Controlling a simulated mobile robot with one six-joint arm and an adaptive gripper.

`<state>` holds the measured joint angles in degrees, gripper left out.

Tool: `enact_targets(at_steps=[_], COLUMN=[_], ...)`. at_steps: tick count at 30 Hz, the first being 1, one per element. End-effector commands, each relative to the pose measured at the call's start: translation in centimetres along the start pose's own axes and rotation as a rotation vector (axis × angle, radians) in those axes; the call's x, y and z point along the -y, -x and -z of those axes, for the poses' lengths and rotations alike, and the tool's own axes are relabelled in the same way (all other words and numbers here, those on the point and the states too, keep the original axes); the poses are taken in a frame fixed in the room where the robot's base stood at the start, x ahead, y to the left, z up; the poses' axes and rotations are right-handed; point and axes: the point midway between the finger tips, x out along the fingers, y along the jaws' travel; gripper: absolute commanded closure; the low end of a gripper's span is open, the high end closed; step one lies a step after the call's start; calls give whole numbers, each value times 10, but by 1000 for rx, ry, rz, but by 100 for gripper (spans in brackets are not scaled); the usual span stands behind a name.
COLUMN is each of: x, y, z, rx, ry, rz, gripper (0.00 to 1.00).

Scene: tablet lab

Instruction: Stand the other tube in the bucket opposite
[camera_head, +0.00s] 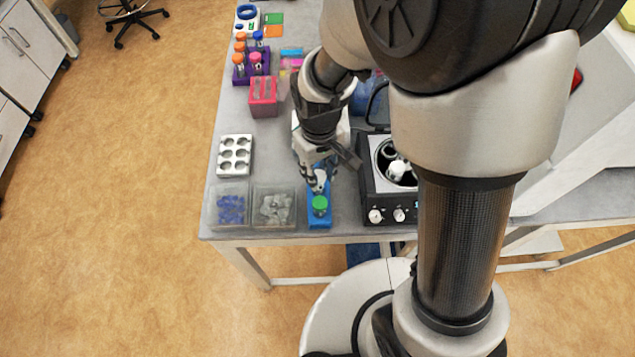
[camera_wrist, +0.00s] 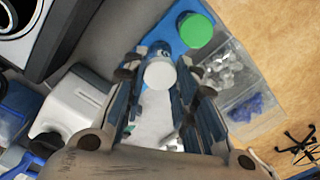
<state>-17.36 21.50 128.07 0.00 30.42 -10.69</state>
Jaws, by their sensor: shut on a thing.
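My gripper (camera_head: 318,180) is shut on a white-capped tube (camera_wrist: 160,74), whose cap shows between the fingers in the wrist view. It is at the blue rack (camera_head: 319,222); I cannot tell whether the tube's lower end is still in the rack. A green-capped tube (camera_head: 320,204) stands in the rack's near end; its cap shows in the wrist view (camera_wrist: 196,30). The centrifuge (camera_head: 376,203) is open, right of the rack. A white cap (camera_head: 398,168) shows in its rotor, with a bucket (camera_head: 390,149) behind it. My arm hides part of the centrifuge.
Bins of blue caps (camera_head: 230,207) and clear pieces (camera_head: 273,206) lie left of the rack. A white well block (camera_head: 235,155), a pink box (camera_head: 263,97) and a purple rack of tubes (camera_head: 251,67) stand farther back. The bench is clear between block and gripper.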

Motion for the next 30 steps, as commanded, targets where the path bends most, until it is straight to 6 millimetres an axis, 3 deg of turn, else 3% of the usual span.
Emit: enact_targets(at_steps=[18,30], x=[0,0], y=[52,55], z=[0,0], rx=[-1,0], ry=[0,0], rz=[0,0], gripper=[89,89])
